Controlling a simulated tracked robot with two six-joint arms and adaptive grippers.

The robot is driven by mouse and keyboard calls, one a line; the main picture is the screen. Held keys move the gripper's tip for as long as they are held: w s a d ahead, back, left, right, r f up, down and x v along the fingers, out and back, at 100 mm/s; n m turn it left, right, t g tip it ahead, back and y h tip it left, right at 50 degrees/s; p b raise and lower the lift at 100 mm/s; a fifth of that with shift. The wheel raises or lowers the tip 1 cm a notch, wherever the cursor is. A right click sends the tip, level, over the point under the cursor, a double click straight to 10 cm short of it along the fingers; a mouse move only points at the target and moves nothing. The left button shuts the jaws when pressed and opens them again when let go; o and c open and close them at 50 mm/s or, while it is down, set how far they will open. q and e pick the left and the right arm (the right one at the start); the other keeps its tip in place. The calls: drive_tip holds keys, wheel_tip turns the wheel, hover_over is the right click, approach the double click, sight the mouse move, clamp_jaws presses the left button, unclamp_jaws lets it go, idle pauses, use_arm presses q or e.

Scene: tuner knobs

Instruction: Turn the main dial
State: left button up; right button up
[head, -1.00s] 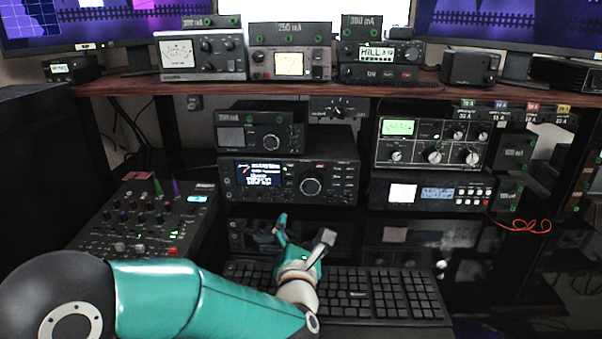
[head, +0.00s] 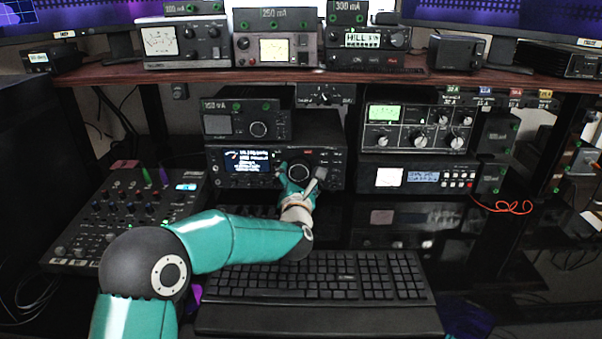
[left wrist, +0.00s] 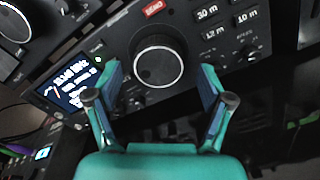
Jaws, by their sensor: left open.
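The main dial (head: 299,173) is a large black round knob on the front of the black radio (head: 333,158), right of its lit blue-and-white screen (head: 247,161). In the left wrist view the dial (left wrist: 158,67) shows large, with a pale ring around its face. My left gripper (head: 300,178) is in front of the radio at the dial. In the left wrist view its two teal fingers (left wrist: 164,88) are spread, one on each side of the dial, with visible space between fingers and knob. I cannot tell whether they reach past its face. My right gripper is not in view.
A black keyboard (head: 320,278) lies below my left arm. A mixer (head: 125,212) with many knobs stands at the left. Another radio (head: 247,124) sits on top, and more radios (head: 415,128) stand at the right. A wooden shelf (head: 290,77) runs above.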

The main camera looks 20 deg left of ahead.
use_arm(q)
drive_tip(key=shift+x, duration=1)
drive_tip(key=c, duration=1.2)
drive_tip(key=shift+o, duration=0.2)
drive_tip(key=shift+f+b, duration=0.2)
drive_tip(key=shift+b, duration=0.4)
drive_tip(key=shift+d+r+m+b, duration=0.1)
drive_tip(key=shift+m+b, duration=0.2)
drive_tip(key=shift+m, duration=0.1)
drive_tip(key=o, duration=1.2)
drive_tip(key=shift+c, duration=0.2)
